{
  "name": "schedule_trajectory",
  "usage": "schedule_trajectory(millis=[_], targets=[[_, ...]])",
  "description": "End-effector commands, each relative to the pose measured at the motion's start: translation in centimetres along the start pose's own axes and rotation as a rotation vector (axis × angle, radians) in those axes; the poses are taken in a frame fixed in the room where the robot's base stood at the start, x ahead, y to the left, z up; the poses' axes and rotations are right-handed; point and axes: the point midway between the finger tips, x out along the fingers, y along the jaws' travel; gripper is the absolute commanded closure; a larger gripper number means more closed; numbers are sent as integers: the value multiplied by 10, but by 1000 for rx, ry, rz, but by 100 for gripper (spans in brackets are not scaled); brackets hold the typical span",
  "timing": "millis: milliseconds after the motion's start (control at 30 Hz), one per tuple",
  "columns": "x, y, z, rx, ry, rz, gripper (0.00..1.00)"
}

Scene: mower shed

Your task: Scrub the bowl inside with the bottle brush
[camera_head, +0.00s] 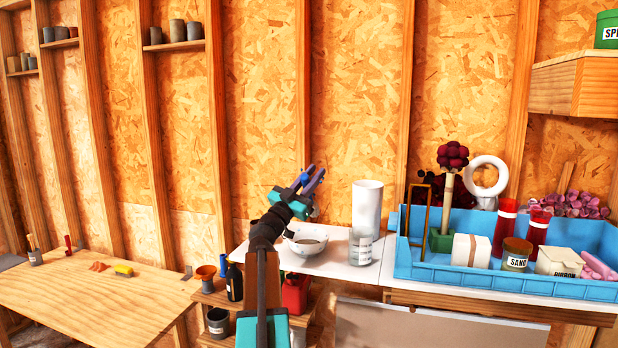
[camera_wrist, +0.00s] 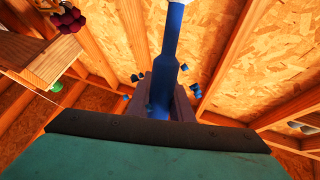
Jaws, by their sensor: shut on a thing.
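A white bowl (camera_head: 290,246) sits on the white bench top, partly hidden by my arm; its inside looks grey-brown. My gripper (camera_head: 312,182) is above the bowl, pointing up and to the right. It is shut on the blue handle of the bottle brush (camera_head: 297,180). In the wrist view, the blue brush handle (camera_wrist: 170,55) stands between the purple-grey fingers (camera_wrist: 172,108) of my gripper. A white part shows at the far end of the handle, at the top edge. The brush is apart from the bowl.
A tall white cylinder (camera_head: 367,210) stands right of the bowl. A blue tray (camera_head: 460,290) with jars, boxes and a dark red flower-like thing is farther right. A red can (camera_head: 295,292) and a dark bottle (camera_head: 234,282) stand on lower shelves. A wooden table (camera_head: 90,305) is at left.

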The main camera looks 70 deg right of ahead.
Motion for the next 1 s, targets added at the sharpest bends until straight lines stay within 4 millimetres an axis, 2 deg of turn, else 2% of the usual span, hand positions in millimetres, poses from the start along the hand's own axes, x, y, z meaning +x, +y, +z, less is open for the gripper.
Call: schedule_trajectory(millis=[367,1000], targets=[[-12,-10,1,8,-4,-14,100],[-36,-4,36,10,-4,-17,100]])
